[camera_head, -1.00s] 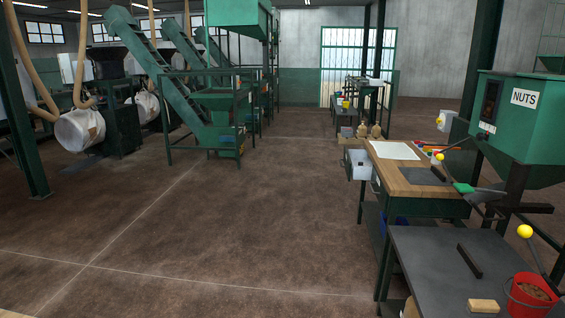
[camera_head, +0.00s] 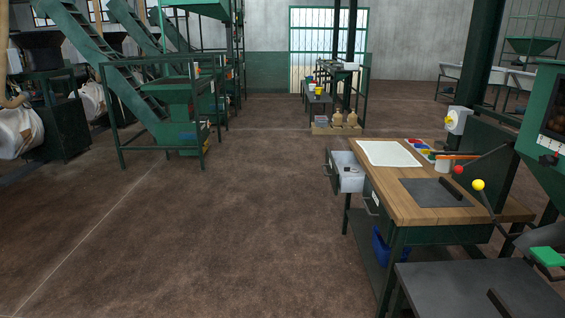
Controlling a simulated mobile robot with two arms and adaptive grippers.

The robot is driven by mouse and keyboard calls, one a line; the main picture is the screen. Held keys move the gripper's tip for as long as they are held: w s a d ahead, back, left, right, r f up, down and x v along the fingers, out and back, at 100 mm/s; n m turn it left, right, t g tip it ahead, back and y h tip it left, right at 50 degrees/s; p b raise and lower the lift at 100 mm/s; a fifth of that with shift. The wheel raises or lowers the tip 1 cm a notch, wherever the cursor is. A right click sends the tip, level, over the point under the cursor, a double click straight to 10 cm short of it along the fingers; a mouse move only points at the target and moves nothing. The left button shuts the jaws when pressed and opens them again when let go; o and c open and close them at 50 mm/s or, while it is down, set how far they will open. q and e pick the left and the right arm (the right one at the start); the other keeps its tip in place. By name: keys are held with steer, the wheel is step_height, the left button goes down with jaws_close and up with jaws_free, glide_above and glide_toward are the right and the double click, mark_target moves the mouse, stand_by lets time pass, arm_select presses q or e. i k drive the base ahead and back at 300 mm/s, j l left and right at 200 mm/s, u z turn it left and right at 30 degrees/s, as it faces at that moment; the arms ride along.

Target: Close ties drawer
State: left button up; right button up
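A workbench with a wooden top (camera_head: 410,197) and dark green frame stands at the right. An open drawer (camera_head: 348,172) with a pale inside sticks out from its left side, near the far end. A small dark item lies in the drawer. A second drawer front with a handle (camera_head: 371,203) sits nearer and looks closed. Which one is the ties drawer cannot be read from here. Neither of my grippers is in view.
A grey table (camera_head: 480,288) stands in front of the bench at lower right. A blue bin (camera_head: 386,250) sits on the bench's lower shelf. Green conveyors (camera_head: 150,105) stand at left. The brown floor (camera_head: 220,215) between them is clear.

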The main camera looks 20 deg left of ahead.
mark_target(347, 182)
steer(key=i+j, duration=0.25)
steer(key=i, duration=0.2)
steer(key=i+j+u, duration=0.1)
steer(key=i+j, duration=0.15)
steer(key=i, duration=0.2)
steer(key=i+j, duration=0.2)
steer(key=i, duration=0.25)
steer(key=i+j, duration=0.1)
steer(key=i, duration=0.7)
